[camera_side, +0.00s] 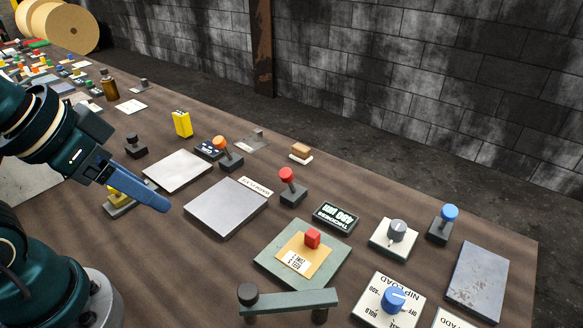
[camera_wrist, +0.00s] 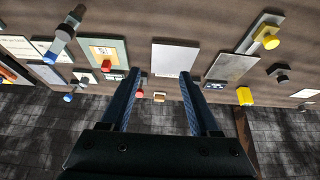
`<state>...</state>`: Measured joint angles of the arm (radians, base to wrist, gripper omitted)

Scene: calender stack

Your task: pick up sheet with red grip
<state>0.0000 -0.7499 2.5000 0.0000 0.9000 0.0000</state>
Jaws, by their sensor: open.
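In the wrist view the red grip (camera_wrist: 106,65) and sheet (camera_wrist: 103,52) show left of my fingers. My gripper (camera_side: 160,203) is at the left in the side view, above the table and well apart from the sheet. Its two blue fingers (camera_wrist: 160,76) are spread in the wrist view, with nothing held between them.
A bare silver plate (camera_side: 226,207) lies between my gripper and the sheet. A red-knobbed lever (camera_side: 287,175) stands behind the sheet's plate. A grey bar (camera_side: 290,302) with a black knob is in front. A blue dial panel (camera_side: 393,300) and a grey dial panel (camera_side: 397,232) are to the right.

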